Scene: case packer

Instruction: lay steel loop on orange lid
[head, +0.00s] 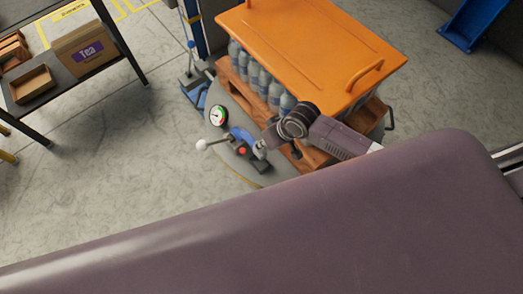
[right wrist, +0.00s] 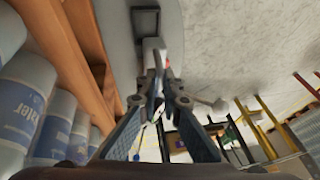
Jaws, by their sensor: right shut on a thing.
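The orange lid (head: 310,45) covers the top of a wooden crate, with a raised handle bar near its right end. My right gripper (head: 262,148) is low beside the crate's near left corner, below the lid. In the right wrist view its fingers (right wrist: 158,100) are close together on a small grey metal piece, which looks like the steel loop (right wrist: 155,57). Its outline is partly hidden between the fingers, and it is apart from the lid's top. My left gripper is not in view.
Bottles (head: 262,82) stand in the crate under the lid. A gauge (head: 217,115), a white-knobbed lever (head: 203,145) and a blue fixture sit left of my gripper. A dark shelf holds a tea box (head: 88,48).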

